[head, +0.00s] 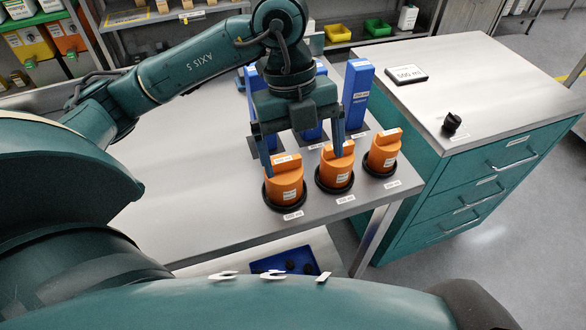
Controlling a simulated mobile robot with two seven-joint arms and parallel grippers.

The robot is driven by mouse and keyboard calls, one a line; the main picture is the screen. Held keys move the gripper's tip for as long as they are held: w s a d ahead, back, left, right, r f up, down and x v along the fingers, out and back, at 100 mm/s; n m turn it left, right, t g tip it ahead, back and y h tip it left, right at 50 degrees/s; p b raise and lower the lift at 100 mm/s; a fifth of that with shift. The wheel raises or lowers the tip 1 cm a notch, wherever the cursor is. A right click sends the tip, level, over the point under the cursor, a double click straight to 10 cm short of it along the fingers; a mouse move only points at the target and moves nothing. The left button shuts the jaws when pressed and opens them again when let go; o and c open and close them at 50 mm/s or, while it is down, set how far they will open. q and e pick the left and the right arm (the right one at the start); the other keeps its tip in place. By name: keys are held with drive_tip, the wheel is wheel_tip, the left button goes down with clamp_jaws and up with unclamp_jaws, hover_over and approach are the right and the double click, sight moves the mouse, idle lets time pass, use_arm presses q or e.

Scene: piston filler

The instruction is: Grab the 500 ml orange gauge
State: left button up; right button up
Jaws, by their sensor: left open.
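Three orange gauges stand in black round holders along the table's front edge: a left one (285,184), a middle one (336,167) and a right one (383,152). My left gripper (305,162) is open, pointing down. One finger is near the top of the left gauge and the other near the top of the middle one. Whether they touch is unclear. My right gripper is not in view.
Blue upright blocks (357,82) stand behind the gauges, partly hidden by my gripper. A blue bin (290,262) sits below the table (190,190), whose left part is clear.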

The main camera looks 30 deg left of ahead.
sight(283, 168)
use_arm(q)
drive_tip(key=a+y, duration=0.1)
drive_tip(key=w+a+r+n, duration=0.1)
drive_tip(key=a, duration=0.1)
drive_tip(key=w+a+n+t+y, duration=0.1)
drive_tip(key=shift+w+a+r+y, duration=0.2)
drive_tip(key=shift+a+r+y, duration=0.05)
drive_tip(key=shift+a+y, duration=0.05)
drive_tip(key=f, duration=0.4)
drive_tip(key=f+b, duration=0.1)
drive_tip(key=f, duration=0.1)
drive_tip(key=shift+a+f, duration=0.15)
drive_tip(key=shift+a, duration=0.15)
wheel_tip(283, 168, down, 6)
drive_tip(key=shift+a+f, duration=0.1)
drive_tip(key=shift+f, duration=0.15)
drive_tip(key=shift+r, duration=0.1)
drive_tip(key=c, duration=1.2)
